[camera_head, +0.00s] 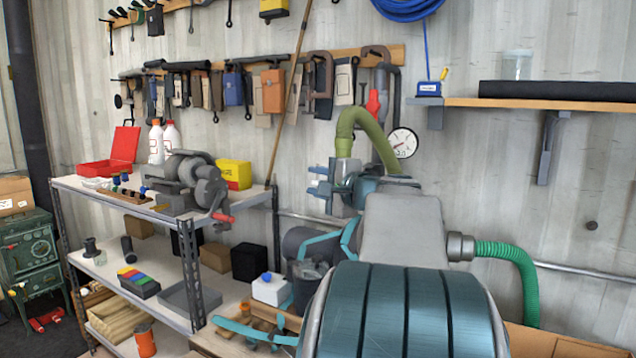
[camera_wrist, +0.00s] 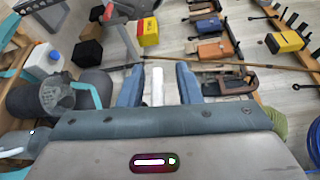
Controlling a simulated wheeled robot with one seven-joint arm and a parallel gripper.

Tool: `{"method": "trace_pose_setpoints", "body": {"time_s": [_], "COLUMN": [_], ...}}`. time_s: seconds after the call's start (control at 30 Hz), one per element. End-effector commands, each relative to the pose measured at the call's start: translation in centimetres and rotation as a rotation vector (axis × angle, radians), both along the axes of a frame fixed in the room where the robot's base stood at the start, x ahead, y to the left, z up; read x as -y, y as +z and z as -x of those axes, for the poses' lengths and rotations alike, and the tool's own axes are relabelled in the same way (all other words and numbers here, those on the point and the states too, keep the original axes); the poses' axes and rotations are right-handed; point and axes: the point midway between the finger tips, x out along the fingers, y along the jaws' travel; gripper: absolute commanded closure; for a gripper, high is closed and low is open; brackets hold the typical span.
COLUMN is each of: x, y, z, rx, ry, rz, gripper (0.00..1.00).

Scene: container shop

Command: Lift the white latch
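My gripper (camera_head: 319,188) is raised in front of the back wall in the head view, its blue fingers pointing left. In the wrist view my gripper (camera_wrist: 158,76) has its two blue fingers spread apart. A narrow white upright bar (camera_wrist: 157,87) shows in the gap between them, with space on both sides. I cannot tell whether this bar is the white latch, nor how far it is from the fingers. No white latch can be clearly made out in the head view.
A metal shelf (camera_head: 72,183) at left holds a grinder-like machine, a red toolbox (camera_head: 113,154) and a yellow box (camera_head: 234,174). A wooden pole (camera_head: 289,92) leans against the tool wall. A white jug (camera_head: 270,290) stands low, left of my arm. A wall shelf (camera_head: 560,103) is at right.

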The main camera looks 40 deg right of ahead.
Motion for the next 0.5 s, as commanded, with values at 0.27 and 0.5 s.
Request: {"method": "trace_pose_setpoints", "body": {"time_s": [0.27, 0.5], "x": [0.0, 0.1], "y": [-0.1, 0.1], "z": [1.4, 6.6], "rx": [0.001, 0.002], "ry": [-0.001, -0.004], "rz": [0.002, 0.002], "gripper": [0.69, 0.69]}}
